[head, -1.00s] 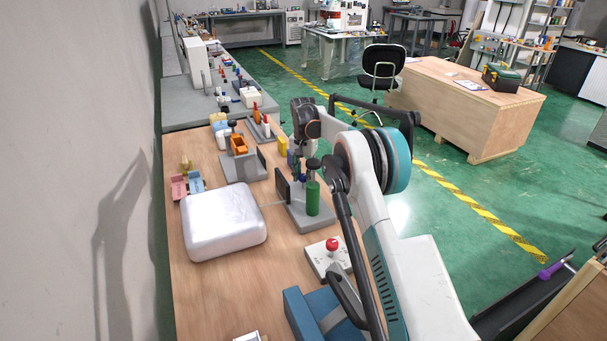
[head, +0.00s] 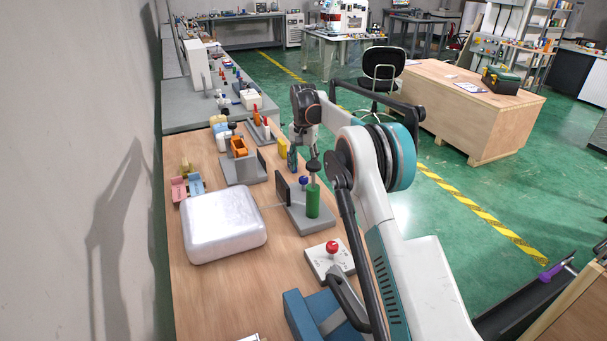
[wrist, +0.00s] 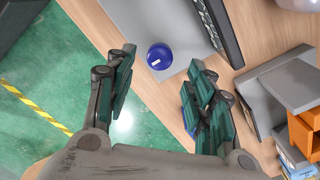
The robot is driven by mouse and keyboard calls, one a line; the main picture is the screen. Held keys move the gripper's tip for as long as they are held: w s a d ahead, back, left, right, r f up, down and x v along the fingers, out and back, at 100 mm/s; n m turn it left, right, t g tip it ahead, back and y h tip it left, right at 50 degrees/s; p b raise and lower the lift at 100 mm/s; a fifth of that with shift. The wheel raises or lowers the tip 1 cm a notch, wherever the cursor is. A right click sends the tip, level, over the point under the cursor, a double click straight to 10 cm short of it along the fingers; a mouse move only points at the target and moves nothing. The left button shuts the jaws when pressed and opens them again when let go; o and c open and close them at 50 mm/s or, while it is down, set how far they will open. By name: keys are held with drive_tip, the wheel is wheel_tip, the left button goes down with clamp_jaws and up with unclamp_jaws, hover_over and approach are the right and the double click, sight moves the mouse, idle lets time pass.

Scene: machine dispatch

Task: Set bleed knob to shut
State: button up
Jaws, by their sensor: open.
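A round blue knob (head: 303,182) stands on a grey base plate (head: 311,224) beside a green cylinder (head: 313,200). In the wrist view the blue knob (wrist: 160,56) has a short white mark near its lower left edge. Its label is not readable, so I cannot tell whether it is the bleed knob. My gripper (head: 294,160) is open and empty, behind and above the blue knob. In the wrist view its fingers (wrist: 162,66) are spread on either side of the knob, apart from it.
A dark upright panel (head: 283,189) stands beside the blue knob. A red knob on a white plate (head: 322,267) and a silver box (head: 224,226) are nearer. An orange block (head: 239,146) is to the left. The table edge drops to green floor on the right.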

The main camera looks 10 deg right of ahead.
sight(304, 178)
wheel_tip(304, 178, up, 7)
idle(0.3)
